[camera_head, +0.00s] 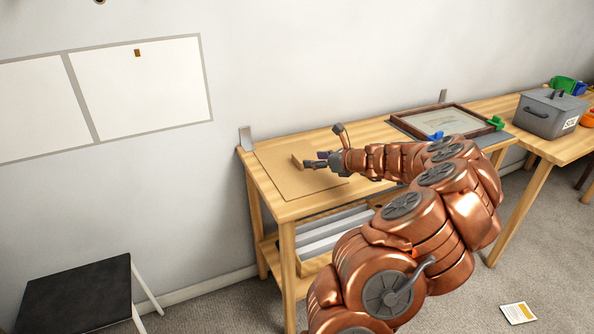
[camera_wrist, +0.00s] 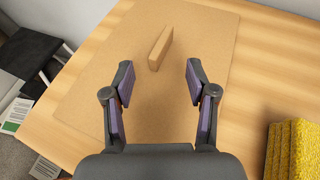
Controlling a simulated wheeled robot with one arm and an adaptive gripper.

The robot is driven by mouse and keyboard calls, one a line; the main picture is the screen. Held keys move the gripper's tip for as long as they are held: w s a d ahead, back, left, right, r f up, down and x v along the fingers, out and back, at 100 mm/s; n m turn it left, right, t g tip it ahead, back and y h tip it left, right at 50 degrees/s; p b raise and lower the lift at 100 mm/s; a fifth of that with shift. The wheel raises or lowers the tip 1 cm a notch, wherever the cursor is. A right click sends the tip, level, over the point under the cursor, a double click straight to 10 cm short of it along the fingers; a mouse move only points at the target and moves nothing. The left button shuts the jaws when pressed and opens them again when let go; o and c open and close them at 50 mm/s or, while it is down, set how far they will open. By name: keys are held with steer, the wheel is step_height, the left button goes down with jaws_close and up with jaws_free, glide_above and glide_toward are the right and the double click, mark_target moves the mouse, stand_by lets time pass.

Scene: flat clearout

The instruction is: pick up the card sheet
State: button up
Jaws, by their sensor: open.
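A large flat brown card sheet (camera_head: 281,178) lies on the wooden table at its left end. It also shows in the wrist view (camera_wrist: 100,95), under my gripper. A small tan block (camera_wrist: 161,47) stands on the sheet, and in the head view it shows just left of my fingers (camera_head: 297,161). My gripper (camera_wrist: 158,82) is open and empty above the sheet, its two fingers apart, with the block beyond the fingertips. It shows in the head view too (camera_head: 322,160). My gripper and arm hide part of the sheet.
Yellow ridged blocks (camera_wrist: 288,150) sit at the right in the wrist view. A framed picture (camera_head: 449,121) with blue and green clamps lies further right on the table. A grey box (camera_head: 547,114) stands beyond. A black stool (camera_head: 77,294) stands front left. A paper (camera_head: 518,312) lies on the floor.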

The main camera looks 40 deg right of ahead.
mark_target(299, 159)
steer(key=shift+w+d+f, duration=0.1)
steer(key=shift+d+f, duration=0.1)
steer(key=shift+f, duration=0.05)
steer(key=shift+a+r+x, duration=0.1)
steer(key=shift+x, duration=1.45)
steer(key=shift+a+r+x, duration=0.15)
steer(key=shift+x, duration=1.35)
steer(key=shift+w+f, duration=0.2)
steer(key=shift+w, duration=0.45)
jaws_close()
